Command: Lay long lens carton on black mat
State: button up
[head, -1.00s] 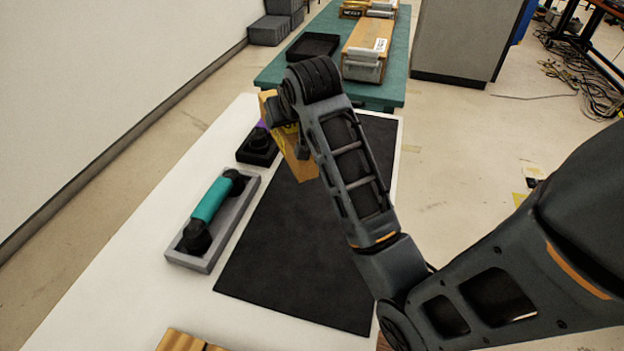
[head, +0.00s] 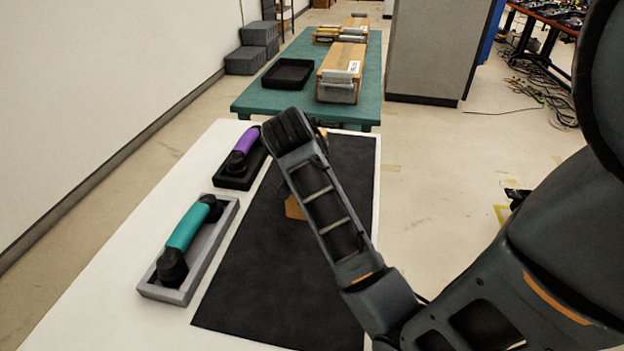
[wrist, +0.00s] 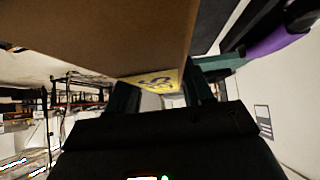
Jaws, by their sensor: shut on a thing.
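The long lens carton is brown cardboard with a yellow printed label. In the wrist view the carton (wrist: 110,35) fills the upper left and middle, close to my gripper (wrist: 160,120), which is shut on it. In the head view only small brown parts of the carton (head: 294,208) show beside my arm, over the far half of the black mat. My arm hides the rest of it and the gripper's fingers. The black mat (head: 260,290) lies flat along the right of the white table. I cannot tell whether the carton touches the mat.
Left of the mat are a teal handset (head: 188,228) in a grey cradle (head: 165,293) and a purple handset (head: 246,140) in a black cradle (head: 236,183). The near mat is clear.

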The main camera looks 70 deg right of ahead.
jog(key=shift+s+a+f, duration=0.65)
jog(key=shift+a+f, duration=0.05)
jog(key=shift+a, duration=0.2)
jog(key=shift+f, duration=1.95)
jog(key=o, duration=1.3)
jog(key=shift+f, duration=0.1)
jog(key=v, duration=1.2)
